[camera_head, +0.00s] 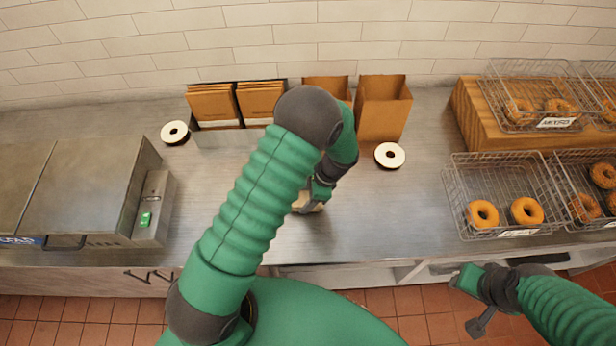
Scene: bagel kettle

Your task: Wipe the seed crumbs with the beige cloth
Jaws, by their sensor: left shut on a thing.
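My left gripper (310,201) is over the middle of the steel counter, its arm reaching in from the lower left. It is shut on a small beige thing, which looks like the beige cloth (301,203), at the counter surface. Much of the cloth is hidden by the gripper and forearm. I cannot make out any seed crumbs; the arm covers part of the counter there. My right gripper (468,300) is at the lower right, in front of the counter edge, with its fingers apart and nothing between them.
Wire baskets with bagels (482,214) stand at the right, some on a wooden riser (467,112). Brown paper bags (383,110) line the back. A metal appliance (75,195) fills the left. The counter right of my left gripper is clear.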

